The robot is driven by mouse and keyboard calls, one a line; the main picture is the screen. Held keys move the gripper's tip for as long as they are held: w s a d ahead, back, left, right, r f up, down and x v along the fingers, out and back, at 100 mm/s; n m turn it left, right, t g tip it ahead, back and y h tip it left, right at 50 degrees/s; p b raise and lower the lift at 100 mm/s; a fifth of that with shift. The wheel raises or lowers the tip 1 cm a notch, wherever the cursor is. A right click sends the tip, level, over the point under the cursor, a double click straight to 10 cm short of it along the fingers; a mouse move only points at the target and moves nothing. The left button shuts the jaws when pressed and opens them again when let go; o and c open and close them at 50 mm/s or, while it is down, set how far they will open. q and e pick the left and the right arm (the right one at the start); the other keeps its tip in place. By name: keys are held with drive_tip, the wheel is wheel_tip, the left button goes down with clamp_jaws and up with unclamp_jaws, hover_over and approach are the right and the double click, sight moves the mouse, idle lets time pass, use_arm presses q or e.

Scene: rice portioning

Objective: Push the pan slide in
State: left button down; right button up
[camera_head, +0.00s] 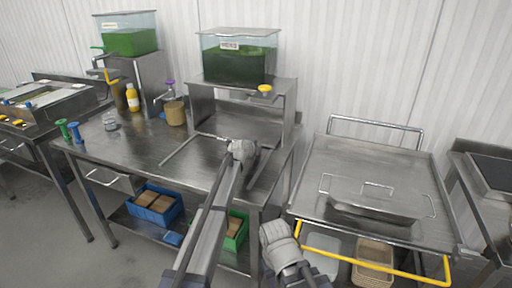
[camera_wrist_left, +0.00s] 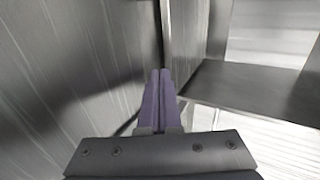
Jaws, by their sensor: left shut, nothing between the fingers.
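A flat metal piece with a thin raised edge (camera_head: 182,149), which looks like the pan slide, lies on the steel table in front of the dispenser stand. My left arm crosses over it and hides part of it, so how far it sticks out is hard to tell. My left gripper (camera_head: 243,150) is at the front of the stand. In the left wrist view its two purple fingers (camera_wrist_left: 160,76) are shut together with nothing between them, close to grey metal surfaces; contact cannot be told. My right gripper (camera_head: 278,238) hangs low between table and cart; its fingers are not clear.
A dispenser with dark green contents (camera_head: 240,62) stands on the metal stand (camera_head: 286,98). Bottles and cups stand on the table's left; blue (camera_head: 155,207) and green bins (camera_head: 238,232) sit below.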

use_arm(q)
drive_tip(key=v, duration=0.1)
drive_tip(key=p+v, duration=0.1)
drive_tip(key=shift+s+a, duration=0.2)
drive_tip(key=shift+s, duration=0.2)
drive_tip(key=p+v, duration=0.2)
drive_tip(key=v, duration=0.2)
drive_tip(key=p+v, duration=0.2)
drive_tip(key=v, duration=0.2)
drive_tip(key=shift+s+d, duration=0.15)
drive_tip(key=shift+s, duration=0.15)
use_arm(e)
drive_tip(key=r, duration=0.5)
drive_tip(key=shift+a, duration=0.35)
